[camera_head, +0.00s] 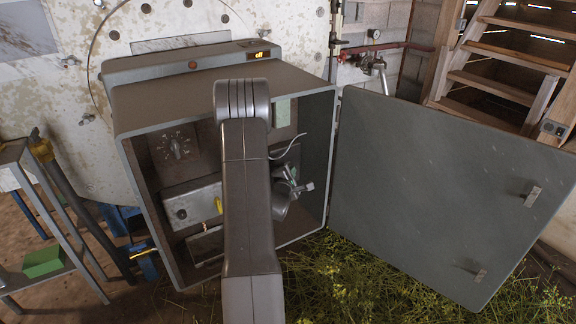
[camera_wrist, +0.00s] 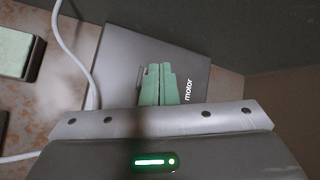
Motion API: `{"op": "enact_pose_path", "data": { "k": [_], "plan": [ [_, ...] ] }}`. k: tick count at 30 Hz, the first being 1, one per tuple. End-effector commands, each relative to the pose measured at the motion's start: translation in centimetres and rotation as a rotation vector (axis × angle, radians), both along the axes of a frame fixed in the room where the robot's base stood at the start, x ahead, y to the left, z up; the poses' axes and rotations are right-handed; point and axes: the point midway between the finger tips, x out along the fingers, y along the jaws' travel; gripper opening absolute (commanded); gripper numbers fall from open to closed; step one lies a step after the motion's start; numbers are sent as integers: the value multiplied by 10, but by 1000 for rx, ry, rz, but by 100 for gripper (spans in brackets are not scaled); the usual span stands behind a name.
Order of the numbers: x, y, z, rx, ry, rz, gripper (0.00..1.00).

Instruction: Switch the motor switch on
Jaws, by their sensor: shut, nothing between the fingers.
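The motor switch shows in the wrist view as a dark grey plate (camera_wrist: 122,50) with the white word "motor" along its right side. My gripper (camera_wrist: 160,68) has its green fingers shut together with nothing between them, in front of this plate. A small grey piece, perhaps the switch's lever, shows just left of the fingertips. Whether the fingers touch it I cannot tell. In the head view my arm reaches into the open grey cabinet (camera_head: 328,160) and hides part of its inside. A small lit display (camera_head: 259,55) on the cabinet top reads "off".
The cabinet door (camera_head: 440,190) stands wide open to the right. A pale cable (camera_wrist: 75,50) runs left of the plate in the wrist view. A dark-framed green block (camera_wrist: 14,52) is at the upper left there. A knob (camera_head: 176,147) is inside the cabinet's left side.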

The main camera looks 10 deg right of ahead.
Motion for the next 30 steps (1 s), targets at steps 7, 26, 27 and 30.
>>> {"op": "enact_pose_path", "data": {
  "k": [7,26,27,30],
  "plan": [
    [7,3,1,0,0,1,0],
    [10,4,2,0,-1,0,0],
    [11,4,2,0,-1,0,0],
    [12,4,2,0,-1,0,0]
  ]
}}
